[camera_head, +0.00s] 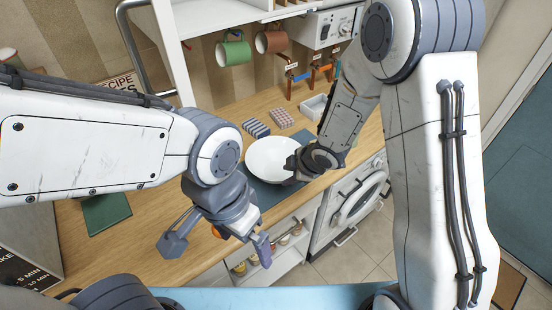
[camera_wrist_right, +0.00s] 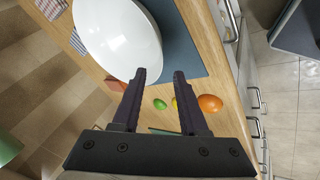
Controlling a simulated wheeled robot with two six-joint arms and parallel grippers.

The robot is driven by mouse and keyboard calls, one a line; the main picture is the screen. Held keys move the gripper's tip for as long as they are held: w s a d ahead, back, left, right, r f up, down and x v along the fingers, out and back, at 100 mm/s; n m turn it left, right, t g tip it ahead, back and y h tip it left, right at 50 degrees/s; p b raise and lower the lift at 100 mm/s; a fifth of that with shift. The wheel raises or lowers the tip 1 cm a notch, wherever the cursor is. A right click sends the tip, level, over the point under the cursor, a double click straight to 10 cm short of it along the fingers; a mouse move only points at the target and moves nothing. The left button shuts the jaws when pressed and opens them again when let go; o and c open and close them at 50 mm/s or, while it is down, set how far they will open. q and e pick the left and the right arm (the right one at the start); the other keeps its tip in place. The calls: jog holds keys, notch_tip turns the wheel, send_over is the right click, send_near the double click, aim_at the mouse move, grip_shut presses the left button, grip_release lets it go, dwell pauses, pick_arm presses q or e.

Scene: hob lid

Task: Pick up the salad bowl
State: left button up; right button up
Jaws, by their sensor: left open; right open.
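The white salad bowl (camera_head: 270,157) stands upright on a blue-grey mat (camera_head: 262,192) on the wooden counter. It also shows in the right wrist view (camera_wrist_right: 115,38). My right gripper (camera_head: 292,172) is open and empty at the bowl's right rim. In the wrist view the left finger's tip overlaps the rim and the other finger is outside the bowl, over the mat. I cannot tell whether the finger touches the bowl. My left gripper (camera_head: 217,248) is open and empty, lower left of the bowl, near the counter's front edge.
Striped cloths (camera_head: 256,128) and a small white tray (camera_head: 314,106) lie behind the bowl. Green and brown mugs (camera_head: 234,51) hang above. Orange (camera_wrist_right: 210,103), yellow and green round items lie near my right gripper. A green board (camera_head: 106,212) lies at left.

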aim_at(274, 182)
jog(key=shift+a+p+x, duration=0.1)
jog(key=shift+p+x, duration=0.55)
jog(key=shift+x, duration=1.9)
jog(key=shift+a+p+x, duration=0.15)
jog(key=shift+p+x, duration=0.45)
jog(key=shift+x, duration=1.95)
jog(key=shift+a+f, duration=0.1)
jog(key=shift+f, duration=0.25)
jog(key=shift+w, duration=0.1)
grip_shut()
